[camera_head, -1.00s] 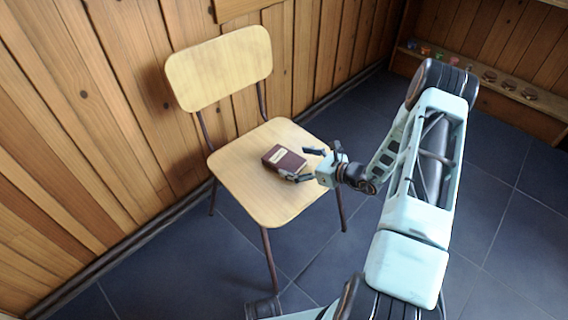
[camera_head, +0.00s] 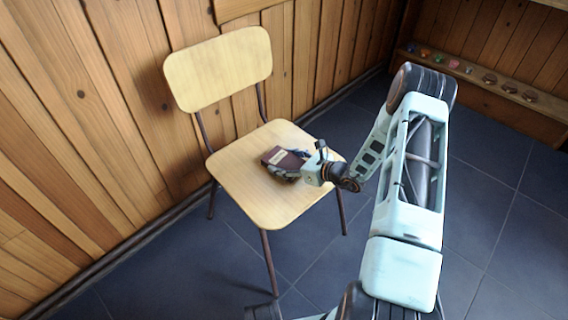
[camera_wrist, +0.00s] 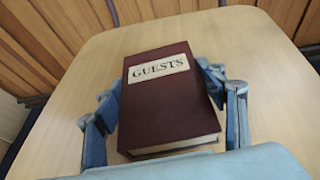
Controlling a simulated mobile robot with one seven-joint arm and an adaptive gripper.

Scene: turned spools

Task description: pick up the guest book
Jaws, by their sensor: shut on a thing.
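The guest book (camera_head: 283,159) is a dark red book with a pale label. It lies on the wooden seat of a chair (camera_head: 246,196). In the wrist view the guest book (camera_wrist: 167,107) reads "GUESTS" on its label, with its page edges towards me. My gripper (camera_head: 293,165) reaches in from the right, low over the seat. In the wrist view its two fingers (camera_wrist: 168,112) stand along the left and right sides of the book, shut on it. I cannot tell any gap between book and seat.
The chair's backrest (camera_head: 219,69) rises behind the seat, close to a wood-plank wall (camera_head: 110,110). A low wooden shelf (camera_head: 480,75) with several small objects stands at the far right. Dark tiled floor (camera_head: 500,190) is open on the right.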

